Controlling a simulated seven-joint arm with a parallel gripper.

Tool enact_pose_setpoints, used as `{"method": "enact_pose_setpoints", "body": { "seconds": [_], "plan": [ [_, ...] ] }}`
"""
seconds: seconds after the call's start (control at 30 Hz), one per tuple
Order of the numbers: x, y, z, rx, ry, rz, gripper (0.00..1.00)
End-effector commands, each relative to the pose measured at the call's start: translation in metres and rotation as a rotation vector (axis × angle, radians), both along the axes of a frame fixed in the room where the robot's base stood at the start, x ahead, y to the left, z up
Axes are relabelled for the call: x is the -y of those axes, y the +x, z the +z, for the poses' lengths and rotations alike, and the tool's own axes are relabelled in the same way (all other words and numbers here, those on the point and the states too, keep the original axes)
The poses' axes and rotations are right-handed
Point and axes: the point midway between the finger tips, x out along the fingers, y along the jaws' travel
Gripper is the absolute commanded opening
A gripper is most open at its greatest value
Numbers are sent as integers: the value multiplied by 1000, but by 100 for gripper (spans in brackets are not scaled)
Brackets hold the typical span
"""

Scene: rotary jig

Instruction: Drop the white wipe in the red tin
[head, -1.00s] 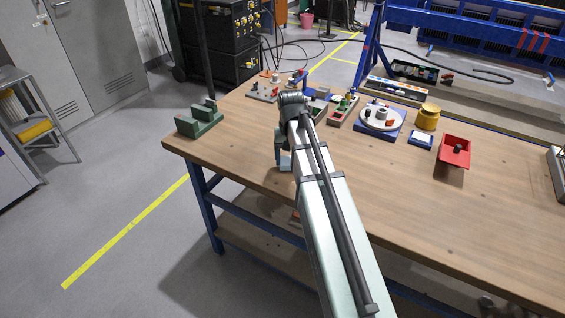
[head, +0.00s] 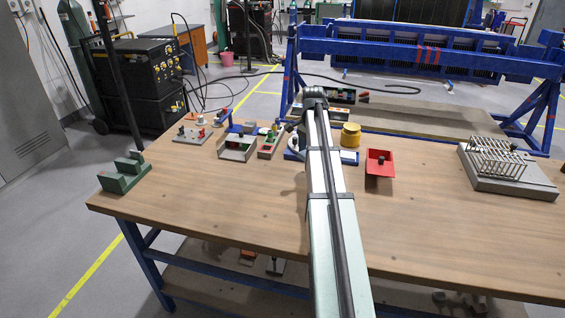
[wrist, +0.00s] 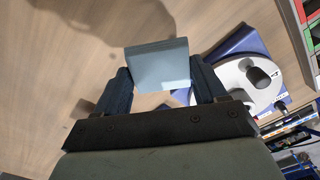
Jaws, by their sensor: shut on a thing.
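My gripper (wrist: 160,70) is shut on a pale blue-grey flat piece (wrist: 158,62), held between both fingertips above the table in the wrist view. I cannot tell for sure whether this piece is the white wipe. In the head view my arm hides the gripper and the piece. The red tin (head: 379,172) is an open red tray on the table, right of my arm, with a small dark thing in it. A small blue holder with a white top (head: 349,157) stands between my arm and the tin.
A white disc on a blue base (wrist: 248,85) lies beside my gripper. A yellow pot (head: 350,136) stands behind the blue holder. A grey plate with a wire rack (head: 505,170) is at the right, a green block (head: 124,175) at the left. The front of the table is clear.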

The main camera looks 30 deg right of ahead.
Motion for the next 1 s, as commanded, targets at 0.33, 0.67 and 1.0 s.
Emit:
{"method": "enact_pose_setpoints", "body": {
  "seconds": [0.33, 0.67, 1.0],
  "plan": [
    [128, -40, 27, 0, 0, -443, 42],
    [224, -90, 48, 0, 0, -797, 42],
    [254, -112, 54, -1, 0, -923, 42]
  ]
}}
